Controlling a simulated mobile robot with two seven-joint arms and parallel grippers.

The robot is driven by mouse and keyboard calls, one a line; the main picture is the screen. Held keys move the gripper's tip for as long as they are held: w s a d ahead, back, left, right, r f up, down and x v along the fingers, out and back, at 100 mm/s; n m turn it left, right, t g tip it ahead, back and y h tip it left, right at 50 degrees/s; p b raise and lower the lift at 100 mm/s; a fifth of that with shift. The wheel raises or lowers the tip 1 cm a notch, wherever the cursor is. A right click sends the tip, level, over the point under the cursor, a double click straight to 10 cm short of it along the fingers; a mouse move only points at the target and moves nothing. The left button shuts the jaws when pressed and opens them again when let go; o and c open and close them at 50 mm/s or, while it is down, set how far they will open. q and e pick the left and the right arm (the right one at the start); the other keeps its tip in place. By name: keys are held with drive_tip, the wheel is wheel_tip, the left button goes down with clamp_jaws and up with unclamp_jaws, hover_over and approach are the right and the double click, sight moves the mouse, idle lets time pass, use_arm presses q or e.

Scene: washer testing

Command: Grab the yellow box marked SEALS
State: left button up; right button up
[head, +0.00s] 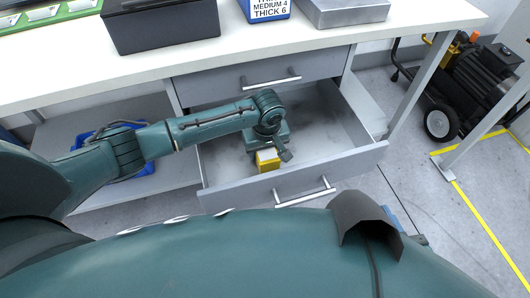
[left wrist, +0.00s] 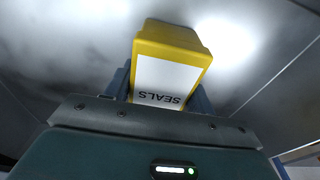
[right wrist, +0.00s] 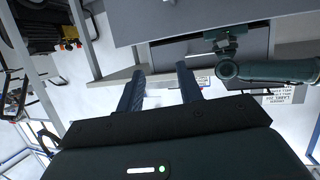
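The yellow box marked SEALS (head: 268,160) is inside the open grey drawer (head: 344,160), near its front wall. In the left wrist view the box (left wrist: 174,42) shows a yellow top and a white label with SEALS upside down. My left gripper (head: 272,150) reaches down into the drawer at the box. Its fingers lie along both sides of the box with no clear gap, so it looks shut on it. Whether the box touches the drawer floor cannot be told. My right gripper (right wrist: 160,85) is open and empty, away from the drawer.
The white worktop (head: 130,65) above the drawer carries a dark bin (head: 160,25), a blue labelled bin (head: 265,10) and a metal tray (head: 345,10). A closed drawer (head: 262,82) is above the open one. A blue bin (head: 145,170) sits on the lower shelf. A wheeled machine (head: 470,85) stands right.

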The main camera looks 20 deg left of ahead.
use_arm(q)
drive_tip(key=c, duration=0.6)
drive_tip(key=shift+r, duration=0.1)
